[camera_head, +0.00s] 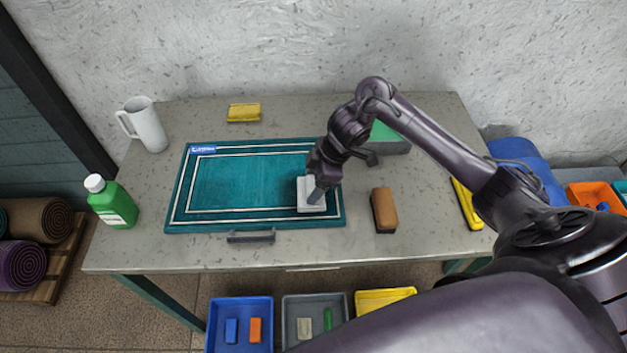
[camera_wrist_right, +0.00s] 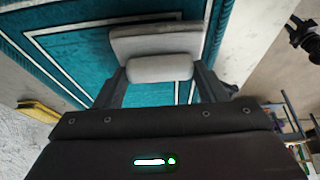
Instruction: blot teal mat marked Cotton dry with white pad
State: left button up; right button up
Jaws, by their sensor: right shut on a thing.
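The teal mat (camera_head: 240,182) with white border lines lies flat on the table, a blue label (camera_head: 203,149) at its top left corner; the label's text is too small to read surely. The white pad (camera_head: 311,194) is at the mat's right end, over its lower right border. My right gripper (camera_head: 318,183) is shut on the pad's grip from above. In the right wrist view the pad (camera_wrist_right: 155,42) sits between the fingers over the teal mat (camera_wrist_right: 80,50); whether it touches the mat is hard to tell. My left gripper is not in view.
A white pitcher (camera_head: 149,128) and a green bottle (camera_head: 113,203) stand left of the mat. A yellow sponge (camera_head: 244,112) lies behind it, a brown brush (camera_head: 384,210) to its right. A dark handle (camera_head: 251,237) is at its front edge. Bins (camera_head: 240,310) stand below the table.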

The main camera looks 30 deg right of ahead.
jog(key=shift+f, duration=0.25)
jog(key=shift+f+b, duration=0.3)
jog(key=shift+f, duration=0.05)
dwell(0.8)
jog(key=shift+s+f, duration=0.2)
dwell(1.2)
jog(key=shift+r, duration=0.1)
notch_tip(320, 180, up, 5)
jog(key=p, duration=0.5)
jog(key=shift+w, duration=0.1)
jog(key=shift+f, duration=0.25)
jog(key=shift+w, duration=0.1)
dwell(0.5)
